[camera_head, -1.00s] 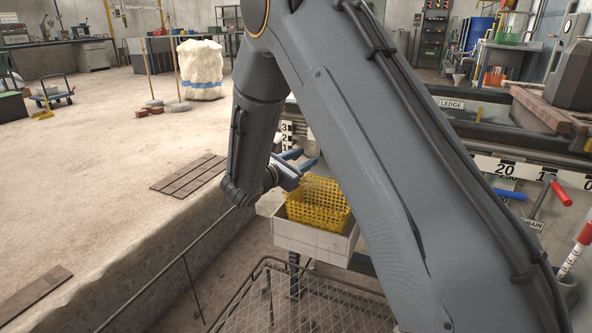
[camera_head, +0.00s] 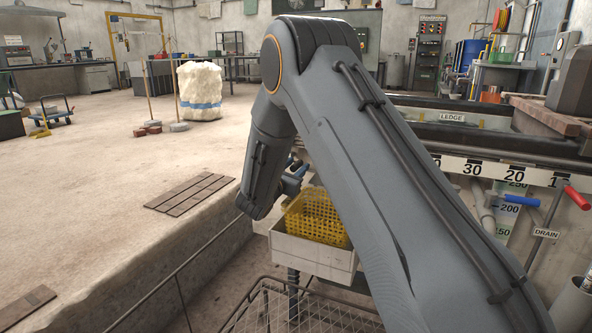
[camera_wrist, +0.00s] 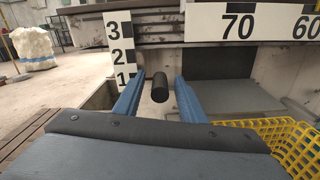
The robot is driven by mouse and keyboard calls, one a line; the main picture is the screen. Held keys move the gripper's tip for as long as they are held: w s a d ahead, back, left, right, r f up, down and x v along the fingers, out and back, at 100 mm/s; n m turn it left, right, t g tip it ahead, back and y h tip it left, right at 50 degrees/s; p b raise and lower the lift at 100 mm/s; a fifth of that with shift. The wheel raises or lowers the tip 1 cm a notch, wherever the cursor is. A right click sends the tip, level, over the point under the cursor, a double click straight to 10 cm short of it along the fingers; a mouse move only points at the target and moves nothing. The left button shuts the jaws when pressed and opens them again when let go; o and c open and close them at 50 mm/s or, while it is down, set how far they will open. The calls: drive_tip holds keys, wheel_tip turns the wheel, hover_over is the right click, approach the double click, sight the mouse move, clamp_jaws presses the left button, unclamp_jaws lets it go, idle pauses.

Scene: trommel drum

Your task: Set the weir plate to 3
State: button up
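In the wrist view, a vertical black-and-white scale (camera_wrist: 119,52) shows 3, 2 and 1 from top to bottom. A short black cylindrical handle (camera_wrist: 159,85) stands just right of the scale, near the level of the 1. My gripper (camera_wrist: 161,76) is open, with one blue finger on each side of the handle; I cannot tell whether the handle lies fully between the tips. The weir plate itself cannot be told apart clearly. In the head view my gripper (camera_head: 293,181) is mostly hidden behind my arm, and the 3-2-1 scale is hidden too.
A yellow basket (camera_head: 316,218) sits in a white bin (camera_head: 312,256) below my gripper; it also shows at lower right in the wrist view (camera_wrist: 290,140). A horizontal number strip (camera_head: 535,176) runs along the tank. Red and blue handles are at right. A concrete edge is at left.

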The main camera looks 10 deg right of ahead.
clamp_jaws()
wheel_tip(320, 180, up, 8)
drive_tip(key=p, duration=0.5)
drive_tip(key=shift+r+p, duration=0.2)
drive_tip(key=shift+p, duration=0.2)
unclamp_jaws()
drive_tip(key=shift+d+f, duration=0.1)
drive_tip(key=shift+f, duration=0.1)
